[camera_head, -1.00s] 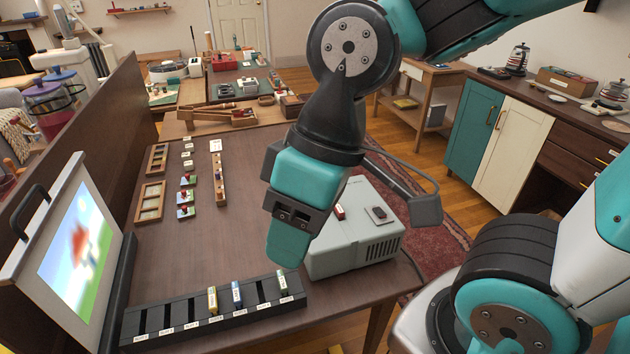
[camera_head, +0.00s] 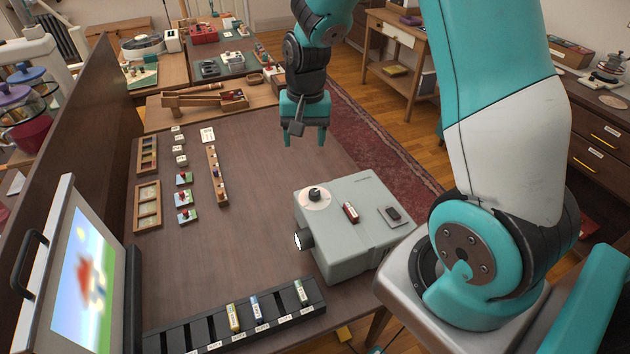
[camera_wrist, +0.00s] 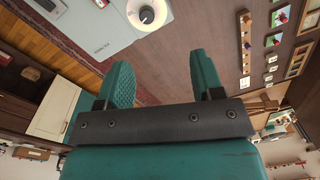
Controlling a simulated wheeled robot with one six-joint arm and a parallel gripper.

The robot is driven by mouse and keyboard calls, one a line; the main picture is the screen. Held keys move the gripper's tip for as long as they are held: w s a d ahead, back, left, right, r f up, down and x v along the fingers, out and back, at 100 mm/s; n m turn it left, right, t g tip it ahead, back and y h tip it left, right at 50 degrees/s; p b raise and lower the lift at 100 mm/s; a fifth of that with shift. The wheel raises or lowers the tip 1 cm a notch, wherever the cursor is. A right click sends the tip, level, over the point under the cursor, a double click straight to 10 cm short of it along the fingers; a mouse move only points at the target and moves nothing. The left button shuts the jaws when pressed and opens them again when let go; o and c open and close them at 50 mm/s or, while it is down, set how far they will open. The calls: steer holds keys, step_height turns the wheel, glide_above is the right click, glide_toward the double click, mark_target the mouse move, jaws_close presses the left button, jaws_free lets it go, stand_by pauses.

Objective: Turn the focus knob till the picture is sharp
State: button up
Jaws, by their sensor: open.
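The grey projector (camera_head: 345,240) stands on the brown table at the right. Its focus knob (camera_head: 315,194) is a black knob on a white round dial on top, near the far left corner; the knob also shows in the wrist view (camera_wrist: 146,15). The screen (camera_head: 82,275) at the left shows a blurred picture of a red and white shape on green under blue sky. My gripper (camera_head: 304,140) is open and empty, pointing down over the far right part of the table, beyond the projector and apart from the knob. Its two teal fingers (camera_wrist: 163,85) are apart in the wrist view.
A black slotted rack (camera_head: 205,333) with several small slides lies along the near edge. Wooden trays (camera_head: 147,205), small blocks and a peg strip (camera_head: 216,175) lie at the left. The projector top also has a red switch (camera_head: 351,212) and a dark button (camera_head: 394,214). The table middle is clear.

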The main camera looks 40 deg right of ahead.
mark_target(315, 192)
steer(key=shift+m+h, duration=0.3)
steer(key=shift+m, duration=0.5)
steer(key=d+f+p, duration=0.1)
steer(key=f, duration=0.5)
steer(key=d+f+p, duration=0.1)
steer(key=f, duration=0.6)
steer(key=d+f+p, duration=0.1)
steer(key=f+p, duration=0.1)
steer(key=f, duration=0.4)
steer(key=shift+w+d+f, duration=0.1)
steer(key=shift+w+f, duration=0.1)
steer(key=shift+w, duration=0.15)
steer(key=c, duration=0.9)
